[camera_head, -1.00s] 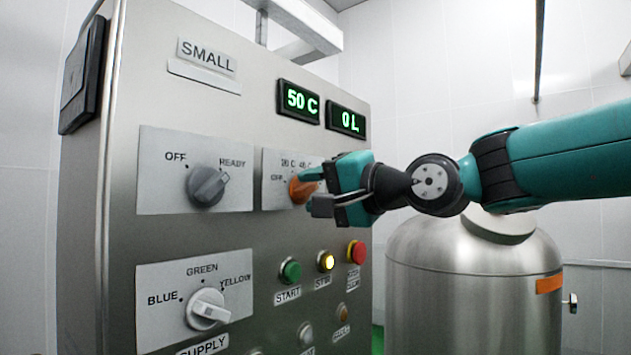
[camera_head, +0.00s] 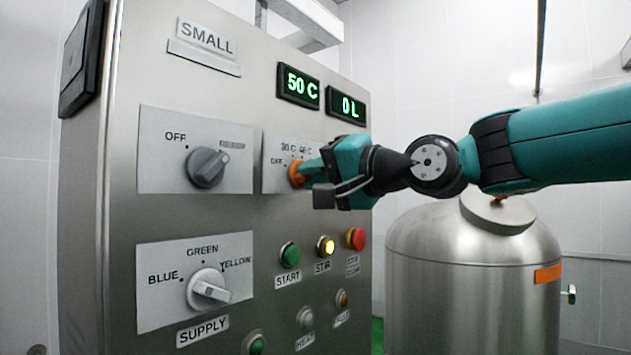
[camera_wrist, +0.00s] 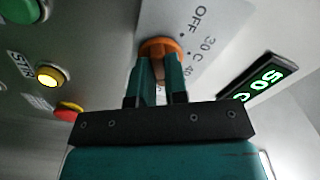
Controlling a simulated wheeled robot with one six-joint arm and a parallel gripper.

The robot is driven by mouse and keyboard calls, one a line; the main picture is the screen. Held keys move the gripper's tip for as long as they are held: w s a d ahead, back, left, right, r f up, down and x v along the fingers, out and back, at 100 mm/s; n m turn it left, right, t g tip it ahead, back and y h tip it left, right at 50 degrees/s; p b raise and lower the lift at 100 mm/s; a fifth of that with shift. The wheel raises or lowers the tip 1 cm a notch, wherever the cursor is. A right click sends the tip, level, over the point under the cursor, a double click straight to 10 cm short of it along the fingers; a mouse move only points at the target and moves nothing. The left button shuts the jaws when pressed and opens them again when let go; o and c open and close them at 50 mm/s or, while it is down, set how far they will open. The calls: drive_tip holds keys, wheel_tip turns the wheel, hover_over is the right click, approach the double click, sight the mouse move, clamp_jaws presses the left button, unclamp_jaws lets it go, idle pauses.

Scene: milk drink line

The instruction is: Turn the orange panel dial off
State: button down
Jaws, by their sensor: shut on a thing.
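The orange dial (camera_head: 297,173) sits on a light plate (camera_head: 276,160) marked OFF, 30 C and 40 C on the steel panel. My gripper (camera_head: 306,170) reaches it from the right and is shut on its handle. In the wrist view the orange dial (camera_wrist: 162,47) shows between and behind the two teal fingers (camera_wrist: 158,72). The OFF label (camera_wrist: 202,17) is beyond it there. The fingers cover much of the dial, so I cannot tell its exact setting.
A grey OFF/READY dial (camera_head: 208,167) is left of the orange one, and a white supply dial (camera_head: 208,289) below it. Lit yellow (camera_head: 325,246), green (camera_head: 290,255) and red (camera_head: 355,239) buttons sit under my gripper. A steel tank (camera_head: 470,235) stands right. Displays read 50 C (camera_head: 298,85) and 0 L.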

drive_tip(key=n+b, duration=0.5)
drive_tip(key=n, duration=0.1)
drive_tip(key=n+b, duration=0.5)
drive_tip(key=n, duration=0.2)
drive_tip(key=shift+w+f, duration=0.1)
drive_tip(key=shift+f, duration=0.1)
drive_tip(key=n+b, duration=0.5)
drive_tip(key=n, duration=0.7)
drive_tip(key=shift+d+r, duration=0.1)
drive_tip(key=shift+r, duration=0.05)
drive_tip(key=shift+n, duration=0.4)
drive_tip(key=c, duration=1.1)
unclamp_jaws()
drive_tip(key=shift+c, duration=0.2)
